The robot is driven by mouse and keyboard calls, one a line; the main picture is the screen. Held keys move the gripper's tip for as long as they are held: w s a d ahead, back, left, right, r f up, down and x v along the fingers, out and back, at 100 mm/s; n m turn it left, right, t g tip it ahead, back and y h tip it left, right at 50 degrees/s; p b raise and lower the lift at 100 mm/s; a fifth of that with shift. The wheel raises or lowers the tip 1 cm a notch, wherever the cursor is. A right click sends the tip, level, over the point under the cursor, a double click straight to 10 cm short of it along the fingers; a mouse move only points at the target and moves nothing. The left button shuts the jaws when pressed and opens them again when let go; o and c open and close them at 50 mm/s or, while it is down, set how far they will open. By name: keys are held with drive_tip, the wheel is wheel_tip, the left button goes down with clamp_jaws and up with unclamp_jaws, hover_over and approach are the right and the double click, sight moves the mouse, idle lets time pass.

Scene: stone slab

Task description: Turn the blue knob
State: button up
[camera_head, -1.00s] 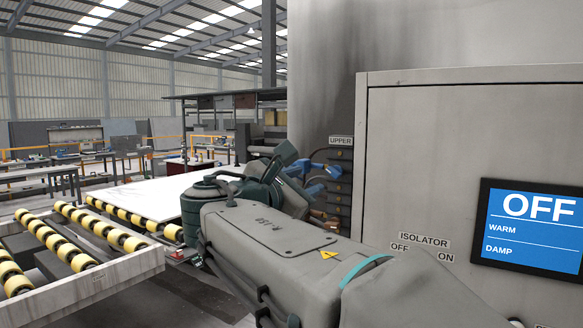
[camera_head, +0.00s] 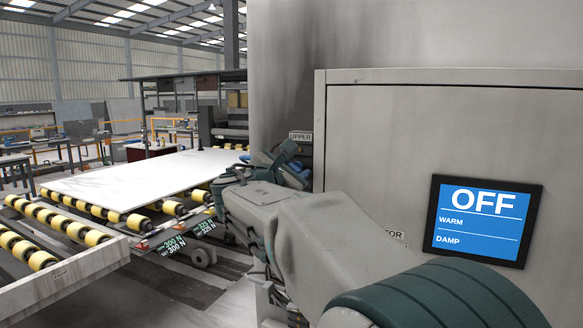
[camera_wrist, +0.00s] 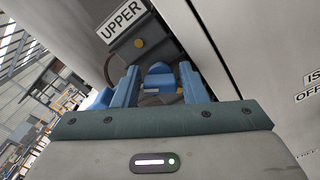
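My gripper (camera_wrist: 160,68) shows in the wrist view with its two blue fingers standing well apart. A rounded blue piece (camera_wrist: 159,79) shows between the fingers; I cannot tell for sure whether it is the blue knob or whether a finger touches it. Just beyond it is a dark box with a round yellow button (camera_wrist: 139,43), under a white UPPER label (camera_wrist: 122,20). In the head view my own arm hides the area below the UPPER label (camera_head: 301,136), and no knob is clear there.
A grey cabinet (camera_head: 370,130) stands right of my arm, its screen (camera_head: 485,220) reading OFF, WARM and DAMP. A partly hidden ISOLATOR label (camera_head: 395,235) is left of the screen. A pale slab (camera_head: 140,172) lies on a roller conveyor (camera_head: 75,230) at the left.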

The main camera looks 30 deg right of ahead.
drive_tip(key=shift+c, duration=0.2)
drive_tip(key=c, duration=0.7)
drive_tip(key=shift+o, duration=0.2)
